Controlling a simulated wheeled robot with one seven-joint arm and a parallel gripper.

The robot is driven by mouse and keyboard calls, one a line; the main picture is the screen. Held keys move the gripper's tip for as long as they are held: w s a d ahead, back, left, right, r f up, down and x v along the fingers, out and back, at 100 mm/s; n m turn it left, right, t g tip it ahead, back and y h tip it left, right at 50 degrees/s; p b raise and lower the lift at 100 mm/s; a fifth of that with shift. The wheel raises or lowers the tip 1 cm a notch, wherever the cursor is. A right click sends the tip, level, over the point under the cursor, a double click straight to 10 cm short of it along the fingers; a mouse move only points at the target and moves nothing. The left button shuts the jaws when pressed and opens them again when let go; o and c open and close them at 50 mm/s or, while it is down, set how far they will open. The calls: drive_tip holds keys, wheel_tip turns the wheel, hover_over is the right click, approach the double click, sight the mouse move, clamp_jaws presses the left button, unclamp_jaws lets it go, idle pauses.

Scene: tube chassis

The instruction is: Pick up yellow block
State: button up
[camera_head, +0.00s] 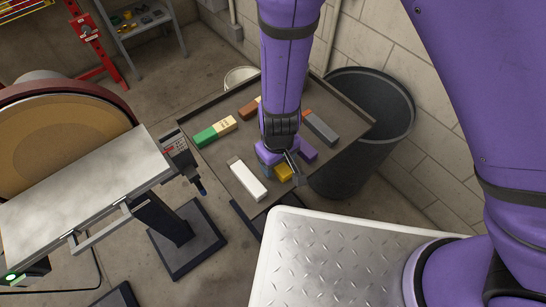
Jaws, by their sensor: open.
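The yellow block (284,173) lies on the dark tray table (222,183), near its front edge. My gripper (282,164) is over the table, directly above and at the far side of the yellow block. It hides part of the block, and I cannot tell whether a finger touches it. The gripper is open with nothing visibly held. My purple arm comes down from the top and covers the middle of the table.
A white block (248,180) lies left of the yellow one, and a purple block (307,152) lies close at right. Grey (321,128), green (206,138) and brown (249,109) blocks lie farther back. A disc sander (75,170) stands left; a dark bin (375,110) stands right.

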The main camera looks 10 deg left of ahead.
drive_tip(key=shift+f, duration=0.35)
drive_tip(key=shift+c, duration=0.2)
drive_tip(key=c, duration=1)
drive_tip(key=shift+r, duration=0.2)
